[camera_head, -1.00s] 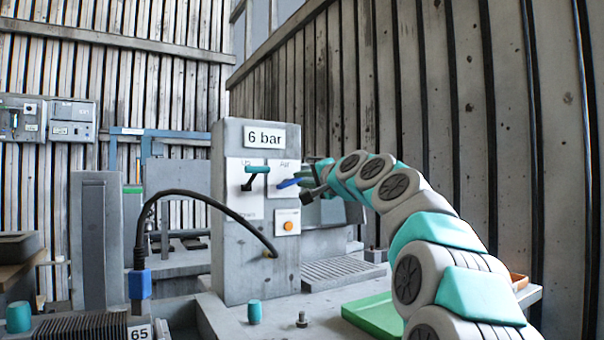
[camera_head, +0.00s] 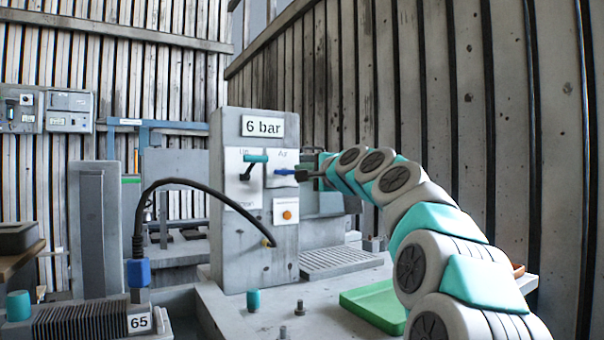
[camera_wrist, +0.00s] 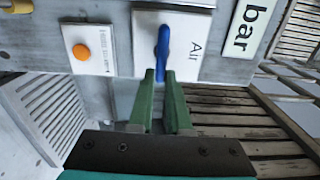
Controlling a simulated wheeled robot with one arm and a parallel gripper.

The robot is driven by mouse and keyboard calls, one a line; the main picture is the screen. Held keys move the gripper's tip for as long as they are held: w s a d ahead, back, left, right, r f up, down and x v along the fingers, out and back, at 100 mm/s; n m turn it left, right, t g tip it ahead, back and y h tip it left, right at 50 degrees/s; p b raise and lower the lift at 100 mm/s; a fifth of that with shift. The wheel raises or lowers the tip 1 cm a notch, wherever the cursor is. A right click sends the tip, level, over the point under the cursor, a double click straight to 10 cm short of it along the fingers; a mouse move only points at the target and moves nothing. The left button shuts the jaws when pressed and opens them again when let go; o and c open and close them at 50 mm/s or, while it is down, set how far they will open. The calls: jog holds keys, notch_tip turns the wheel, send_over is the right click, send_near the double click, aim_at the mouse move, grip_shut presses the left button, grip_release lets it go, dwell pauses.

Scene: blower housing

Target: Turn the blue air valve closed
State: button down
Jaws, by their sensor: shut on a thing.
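The blue air valve (camera_head: 285,172) is a small lever on the white "Air" plate, on the front of the grey box labelled "6 bar". In the head view its handle lies about level. In the wrist view the blue lever (camera_wrist: 163,42) points toward my green fingers. My gripper (camera_wrist: 160,76) is shut on the end of the lever, and the fingertips cover that end. In the head view my gripper (camera_head: 304,175) is small and comes to the valve from the right.
A second lever with a teal handle (camera_head: 256,158) is left of the air valve. An orange button (camera_head: 287,215) is below it. A black cable (camera_head: 205,188) curves from the box to a blue plug (camera_head: 139,273). A green tray (camera_head: 372,309) lies on the bench.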

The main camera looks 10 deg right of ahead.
jog(key=shift+f, duration=0.15)
jog(key=c, duration=0.9)
grip_release()
jog(key=shift+o, duration=0.2)
jog(key=b+v, duration=0.1)
jog(key=v, duration=0.6)
jog(key=shift+s, duration=0.35)
jog(key=shift+d, duration=0.1)
